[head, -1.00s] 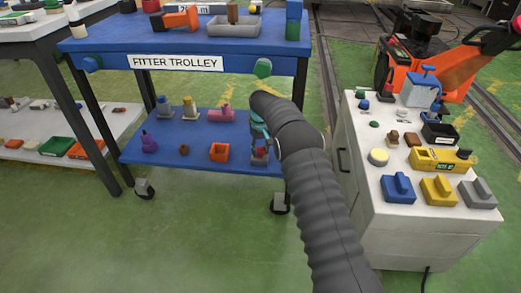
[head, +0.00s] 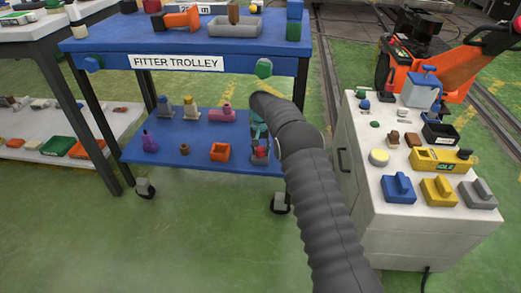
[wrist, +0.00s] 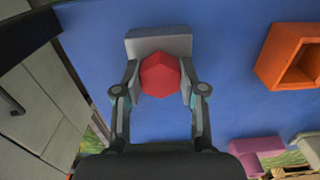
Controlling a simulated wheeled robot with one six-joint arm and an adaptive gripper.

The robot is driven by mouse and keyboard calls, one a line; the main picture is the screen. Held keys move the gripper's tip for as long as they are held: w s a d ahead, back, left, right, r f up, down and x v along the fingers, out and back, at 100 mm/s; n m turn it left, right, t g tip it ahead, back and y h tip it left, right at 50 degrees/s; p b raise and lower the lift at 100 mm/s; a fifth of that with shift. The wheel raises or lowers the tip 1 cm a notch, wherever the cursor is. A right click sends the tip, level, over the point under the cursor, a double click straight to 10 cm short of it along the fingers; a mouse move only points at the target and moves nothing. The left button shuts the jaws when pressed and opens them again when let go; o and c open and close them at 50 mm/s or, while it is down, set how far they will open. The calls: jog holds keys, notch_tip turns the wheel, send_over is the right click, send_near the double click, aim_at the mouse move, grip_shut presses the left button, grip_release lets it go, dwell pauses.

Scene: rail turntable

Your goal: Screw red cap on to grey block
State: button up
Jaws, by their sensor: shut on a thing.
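The red cap (wrist: 160,76) is a faceted red piece between my gripper's two fingertips in the wrist view. My gripper (wrist: 160,82) is shut on it from left and right. The grey block (wrist: 158,46) shows directly behind the cap, which covers much of it. I cannot tell how far the cap is seated on it. In the head view, my gripper (head: 259,135) points down at the right end of the blue lower shelf (head: 205,165). The red cap shows there (head: 261,152) below the fingers, with the grey block mostly hidden.
An orange open box (head: 220,152) stands left of my gripper. A pink piece (head: 221,115), a yellow-grey piece (head: 190,108) and a purple one (head: 150,141) share the shelf. A white cabinet (head: 400,230) stands close on the right.

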jog(key=m, duration=0.5)
jog(key=shift+w+a+r+m, duration=0.1)
jog(key=shift+r+m, duration=0.1)
jog(key=shift+m, duration=0.1)
jog(key=o, duration=1.3)
jog(key=shift+c, duration=0.2)
jog(key=shift+o, duration=0.5)
jog(key=shift+f, duration=0.15)
jog(key=shift+r+p, duration=1.05)
jog(key=shift+r, duration=0.95)
